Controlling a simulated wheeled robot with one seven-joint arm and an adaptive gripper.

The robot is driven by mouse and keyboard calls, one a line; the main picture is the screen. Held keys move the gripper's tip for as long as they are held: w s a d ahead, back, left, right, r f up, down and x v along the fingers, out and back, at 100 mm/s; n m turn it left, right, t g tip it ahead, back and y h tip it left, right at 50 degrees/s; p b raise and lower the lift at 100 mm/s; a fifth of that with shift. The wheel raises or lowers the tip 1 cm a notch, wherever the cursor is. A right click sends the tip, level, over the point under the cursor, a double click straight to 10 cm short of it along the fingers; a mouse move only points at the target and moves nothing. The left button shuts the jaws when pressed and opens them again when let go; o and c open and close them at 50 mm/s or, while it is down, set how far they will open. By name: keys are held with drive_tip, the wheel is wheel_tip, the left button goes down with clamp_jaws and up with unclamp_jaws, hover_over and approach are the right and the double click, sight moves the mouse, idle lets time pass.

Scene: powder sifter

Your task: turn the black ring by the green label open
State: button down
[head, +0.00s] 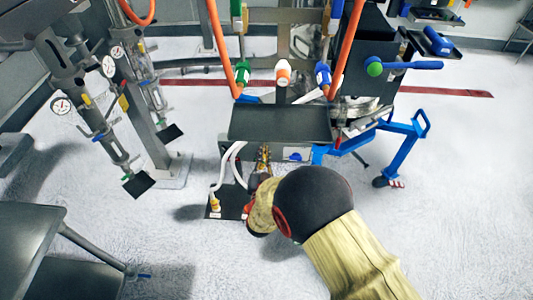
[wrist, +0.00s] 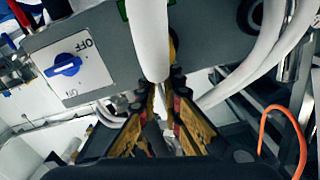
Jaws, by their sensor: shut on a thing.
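The green label (wrist: 122,10) shows at the top of the wrist view, on the face of a grey box (wrist: 205,45) and partly behind a white hose. My gripper (wrist: 165,75) reaches to this box with its yellow fingers close together. The white hose (wrist: 150,40) crosses in front of the fingertips and hides their grip. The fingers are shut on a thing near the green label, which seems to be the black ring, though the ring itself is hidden. In the head view my gripper (head: 262,160) is at the front of the box, below its dark top.
A blue switch (wrist: 66,65) marked OFF sits on the box, left in the wrist view. Another dark ring (wrist: 250,15) is on the box to the right. White hoses (head: 232,155) hang left of my gripper. A blue-legged frame (head: 400,150) stands to the right.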

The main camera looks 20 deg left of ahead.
drive_tip(key=n, duration=0.1)
drive_tip(key=a+n, duration=0.1)
drive_tip(key=n, duration=0.1)
drive_tip(key=shift+s+a+n, duration=0.2)
drive_tip(key=shift+a+n, duration=0.05)
drive_tip(key=shift+n, duration=0.05)
drive_tip(key=shift+s+a+f+n, duration=0.1)
drive_tip(key=shift+a+n, duration=0.2)
drive_tip(key=shift+n, duration=0.55)
drive_tip(key=shift+s+a+f+n, duration=0.1)
drive_tip(key=shift+a+n, duration=0.2)
drive_tip(key=shift+n, duration=0.6)
drive_tip(key=shift+a+f+n, duration=0.1)
drive_tip(key=shift+a+n, duration=0.2)
drive_tip(key=shift+n, duration=0.55)
drive_tip(key=c, duration=2)
unclamp_jaws()
drive_tip(key=shift+o, duration=0.2)
approach(256, 145)
drive_tip(key=v, duration=0.5)
drive_tip(key=shift+s, duration=0.3)
